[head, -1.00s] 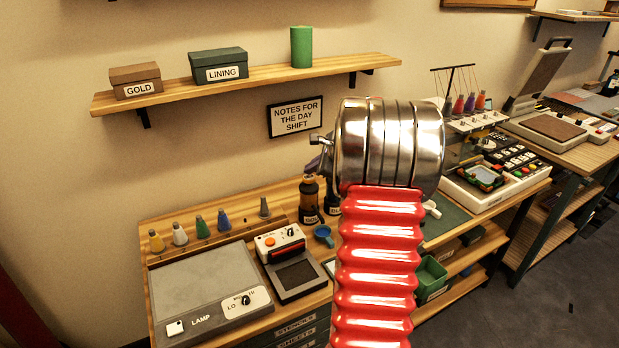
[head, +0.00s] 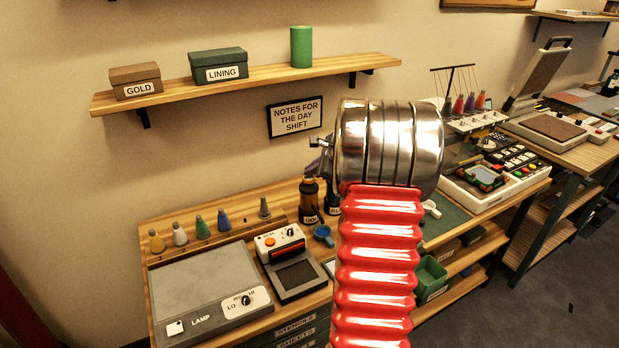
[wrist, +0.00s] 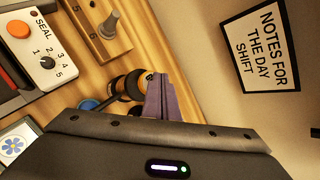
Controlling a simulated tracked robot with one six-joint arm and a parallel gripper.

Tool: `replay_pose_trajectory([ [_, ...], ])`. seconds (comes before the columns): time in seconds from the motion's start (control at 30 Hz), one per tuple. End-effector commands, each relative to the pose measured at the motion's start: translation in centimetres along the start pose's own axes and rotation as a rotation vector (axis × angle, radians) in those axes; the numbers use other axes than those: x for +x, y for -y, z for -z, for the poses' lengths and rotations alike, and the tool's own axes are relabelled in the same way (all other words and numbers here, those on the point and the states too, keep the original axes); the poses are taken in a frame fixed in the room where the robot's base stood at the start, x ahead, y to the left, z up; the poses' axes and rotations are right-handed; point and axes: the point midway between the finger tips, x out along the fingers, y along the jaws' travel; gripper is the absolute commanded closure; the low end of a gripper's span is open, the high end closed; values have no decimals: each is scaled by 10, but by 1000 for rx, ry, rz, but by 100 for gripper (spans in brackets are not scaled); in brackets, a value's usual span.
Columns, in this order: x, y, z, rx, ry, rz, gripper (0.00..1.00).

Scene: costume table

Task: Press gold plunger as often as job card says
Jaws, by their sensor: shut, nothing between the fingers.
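A dark bottle with an amber upper part (head: 309,200) stands at the back of the bench, left of my arm. Its label is too small to read surely. A second dark bottle (head: 333,203) is mostly hidden behind my arm. In the wrist view, the bottles (wrist: 133,85) lie partly behind my gripper (wrist: 158,80), whose purple fingers are shut and empty. The fingertips overlap a dark bottle top; I cannot tell whether they touch it. In the head view my gripper is mostly hidden by my arm. I cannot identify a job card with a press count.
A sign (head: 296,117) reads "NOTES FOR THE DAY SHIFT". A sealer (head: 285,255), lamp box (head: 210,290), blue cup (head: 323,234) and several thread cones (head: 201,227) share the bench. A flower card (wrist: 14,144) shows in the wrist view. A shelf (head: 270,77) hangs above.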

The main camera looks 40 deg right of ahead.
Motion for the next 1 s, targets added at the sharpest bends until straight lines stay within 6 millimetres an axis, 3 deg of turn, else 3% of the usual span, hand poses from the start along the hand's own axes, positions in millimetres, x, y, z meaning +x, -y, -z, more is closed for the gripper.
replay_pose_trajectory([
  [1.0, 7, -5, 4, 1, 0, -1, 100],
])
